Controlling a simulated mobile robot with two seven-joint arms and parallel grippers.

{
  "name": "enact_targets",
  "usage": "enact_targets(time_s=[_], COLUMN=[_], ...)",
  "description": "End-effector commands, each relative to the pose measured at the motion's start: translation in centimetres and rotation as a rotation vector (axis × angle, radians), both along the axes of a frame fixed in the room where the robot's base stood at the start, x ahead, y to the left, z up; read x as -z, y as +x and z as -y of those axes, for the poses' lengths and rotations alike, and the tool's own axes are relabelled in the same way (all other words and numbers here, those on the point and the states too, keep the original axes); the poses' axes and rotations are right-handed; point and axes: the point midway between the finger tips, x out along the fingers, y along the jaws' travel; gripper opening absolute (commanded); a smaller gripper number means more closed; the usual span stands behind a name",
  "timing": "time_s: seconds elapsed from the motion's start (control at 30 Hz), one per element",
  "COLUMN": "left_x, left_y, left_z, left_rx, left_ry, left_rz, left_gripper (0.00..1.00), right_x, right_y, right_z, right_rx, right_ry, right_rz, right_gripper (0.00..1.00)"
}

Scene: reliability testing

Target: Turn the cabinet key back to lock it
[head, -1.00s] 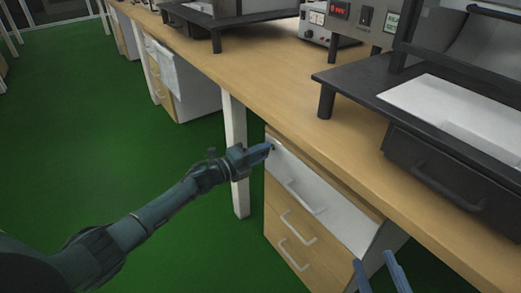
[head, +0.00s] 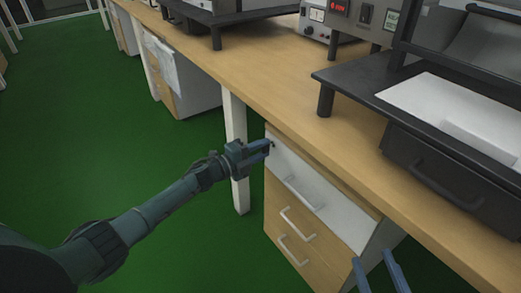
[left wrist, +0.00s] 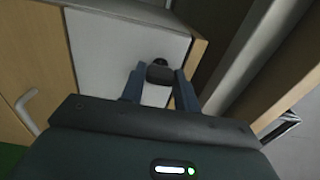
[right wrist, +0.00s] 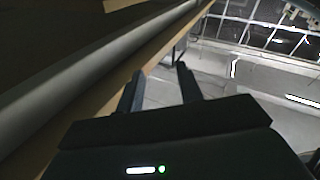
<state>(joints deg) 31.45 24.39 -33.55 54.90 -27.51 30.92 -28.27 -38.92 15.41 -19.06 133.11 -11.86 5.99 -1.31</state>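The cabinet's white top drawer front (head: 310,190) has a small dark lock with a key at its upper left corner, under the worktop. The dark key head (left wrist: 160,74) shows in the left wrist view, with the round black lock just behind it. My left gripper (head: 260,150) is at the lock. Its two fingers lie on either side of the key head, which fills the gap between them; they look shut on it. In the head view the fingertips mostly hide the key. My right gripper (head: 375,268) is open and empty in front of the cabinet, low in the head view.
The wooden worktop (head: 285,95) overhangs the cabinet, with a white table leg (head: 235,150) close by my left gripper. Wooden drawers (head: 290,222) with handles lie below the white one. A black machine (head: 450,130) stands on the worktop. Green floor at left is clear.

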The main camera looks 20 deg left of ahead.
Motion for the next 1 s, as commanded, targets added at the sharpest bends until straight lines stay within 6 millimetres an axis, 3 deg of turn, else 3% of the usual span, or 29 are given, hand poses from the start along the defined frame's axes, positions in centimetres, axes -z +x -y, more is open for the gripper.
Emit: enact_targets(time_s=[0.27,0.57,0.77,1.0], left_x=[0.0,-0.1,-0.2,-0.2], left_y=[0.0,-0.3,-2.7,-7.0], left_z=[-0.1,-0.3,-2.2,-5.5], left_rx=[-0.002,-0.001,-0.001,-0.002], left_ry=[-0.002,-0.001,0.003,0.002], left_rz=[0.0,-0.001,-0.003,-0.004], left_gripper=[0.53,0.53,0.53,0.53], right_x=[0.0,-0.1,-0.5,-0.3], right_y=[0.0,-0.1,0.3,0.4], right_z=[0.0,0.0,0.5,1.1], right_rx=[-0.002,-0.007,0.025,0.052], right_ry=[-0.004,-0.008,-0.01,-0.019], right_rz=[0.0,-0.003,-0.066,-0.167], right_gripper=[0.36,0.36,0.36,0.36])
